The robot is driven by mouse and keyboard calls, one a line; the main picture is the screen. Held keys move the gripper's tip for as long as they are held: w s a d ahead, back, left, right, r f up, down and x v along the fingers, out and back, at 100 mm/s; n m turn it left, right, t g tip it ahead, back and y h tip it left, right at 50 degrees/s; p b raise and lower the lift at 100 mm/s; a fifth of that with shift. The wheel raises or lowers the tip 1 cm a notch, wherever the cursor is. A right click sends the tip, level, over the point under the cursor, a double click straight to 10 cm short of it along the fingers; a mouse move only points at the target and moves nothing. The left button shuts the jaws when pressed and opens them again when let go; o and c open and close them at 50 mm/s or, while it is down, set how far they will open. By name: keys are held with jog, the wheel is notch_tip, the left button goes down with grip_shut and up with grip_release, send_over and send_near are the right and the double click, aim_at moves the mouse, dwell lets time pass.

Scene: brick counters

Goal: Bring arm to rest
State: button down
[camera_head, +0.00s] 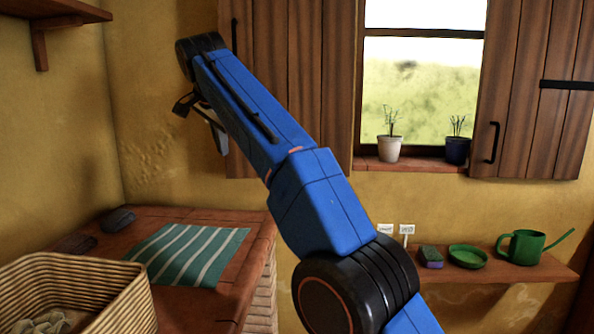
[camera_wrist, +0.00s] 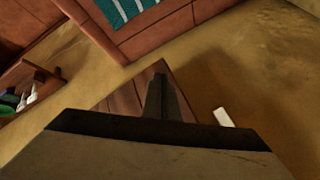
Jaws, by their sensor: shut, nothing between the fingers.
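My blue arm (camera_head: 320,200) rises from the bottom right of the head view to a black joint at the upper left. My gripper hangs folded below that upper end and is partly hidden behind the arm. In the wrist view, the dark fingers of my gripper (camera_wrist: 160,78) show close together, shut and empty. They touch nothing that I can see.
A brick counter (camera_head: 235,265) at left bears a green striped cloth (camera_head: 190,252), grey stones (camera_head: 118,219) and a wicker basket (camera_head: 110,300). A wooden shelf (camera_head: 485,262) holds a sponge (camera_head: 430,257), a green dish (camera_head: 467,257) and a watering can (camera_head: 526,247). Pots (camera_head: 389,149) stand on the windowsill.

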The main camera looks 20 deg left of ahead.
jog(key=w+d+r+n+h, duration=0.1)
jog(key=w+d, duration=0.4)
jog(key=d, duration=0.7)
jog(key=w+d+r+n, duration=0.15)
jog(key=w+d, duration=0.25)
jog(key=d, duration=0.8)
jog(key=s+d+f+h, duration=0.1)
jog(key=s+d+f, duration=0.1)
jog(key=d, duration=1)
jog(key=s+d+f, duration=0.2)
jog(key=d, duration=1.1)
jog(key=s+d+f+g, duration=0.1)
jog(key=s+d+f, duration=0.5)
jog(key=d, duration=0.3)
jog(key=s+d+f, duration=0.7)
jog(key=d, duration=0.2)
jog(key=s+d+f, duration=0.5)
jog(key=s+f, duration=0.4)
jog(key=f, duration=0.1)
jog(key=s+d+f+n+h, duration=0.1)
jog(key=s+d+f, duration=0.4)
jog(key=s+f, duration=0.4)
jog(key=shift+s+f+g, duration=0.25)
jog(key=shift+f+g, duration=0.15)
jog(key=shift+f, duration=0.55)
